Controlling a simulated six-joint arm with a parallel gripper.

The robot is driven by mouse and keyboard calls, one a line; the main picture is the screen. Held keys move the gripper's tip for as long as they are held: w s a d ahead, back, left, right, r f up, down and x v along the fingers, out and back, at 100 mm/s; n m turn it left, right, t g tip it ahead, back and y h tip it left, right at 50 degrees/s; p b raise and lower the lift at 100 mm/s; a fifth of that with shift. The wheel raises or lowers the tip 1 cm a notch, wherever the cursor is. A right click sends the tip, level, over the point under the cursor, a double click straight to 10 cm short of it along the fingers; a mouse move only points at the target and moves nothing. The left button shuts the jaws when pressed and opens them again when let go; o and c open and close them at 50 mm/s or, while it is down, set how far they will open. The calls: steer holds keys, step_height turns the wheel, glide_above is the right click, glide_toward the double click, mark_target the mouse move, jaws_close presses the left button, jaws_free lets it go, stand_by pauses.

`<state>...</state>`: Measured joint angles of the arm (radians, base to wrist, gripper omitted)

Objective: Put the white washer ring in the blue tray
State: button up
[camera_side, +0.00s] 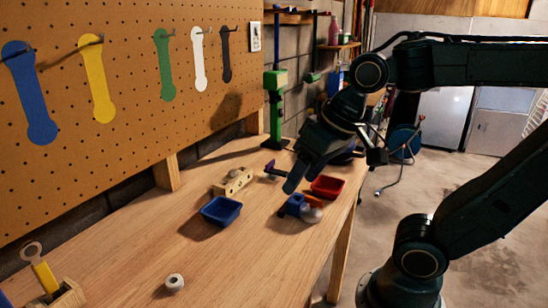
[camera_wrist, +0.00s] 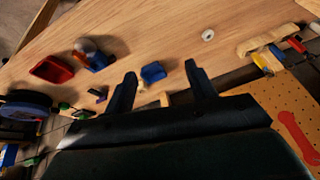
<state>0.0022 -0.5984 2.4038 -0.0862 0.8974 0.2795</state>
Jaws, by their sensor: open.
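The white washer ring (camera_side: 175,283) lies flat on the bare wood near the front of the workbench in the side view. It also shows in the wrist view (camera_wrist: 208,35), at the upper right. The blue tray (camera_side: 221,211) stands on the bench behind and right of the ring, and it looks empty. In the wrist view the blue tray (camera_wrist: 153,73) appears between my fingers, beyond them. My gripper (camera_side: 290,188) is above the bench, to the right of the blue tray in the side view. In the wrist view my gripper (camera_wrist: 160,80) is open, with nothing between its fingers.
A red tray (camera_side: 328,187) and a blue object with a grey round part (camera_side: 300,208) sit near my gripper. A wooden block with holes (camera_side: 233,182) lies behind the blue tray. A wooden tool holder (camera_side: 62,295) is at front left. The pegboard (camera_side: 125,90) rises behind the bench.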

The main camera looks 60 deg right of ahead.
steer(key=w+a+f+m+g+y, duration=0.1)
steer(key=w+a+m, duration=0.1)
steer(key=w+m, duration=0.3)
steer(key=w+a+m+g+y, duration=0.1)
steer(key=w+a+m, duration=0.15)
steer(key=w, duration=0.35)
steer(key=m+g+y, duration=0.2)
steer(key=m+g, duration=0.1)
steer(key=m, duration=0.5)
glide_above(178, 276)
steer(key=d, duration=0.5)
step_height(178, 276, down, 8)
steer(key=shift+s+f, duration=0.15)
steer(key=shift+x, duration=6.85)
steer(key=shift+d, duration=0.15)
steer(key=c, duration=1.1)
step_height(178, 276, up, 20)
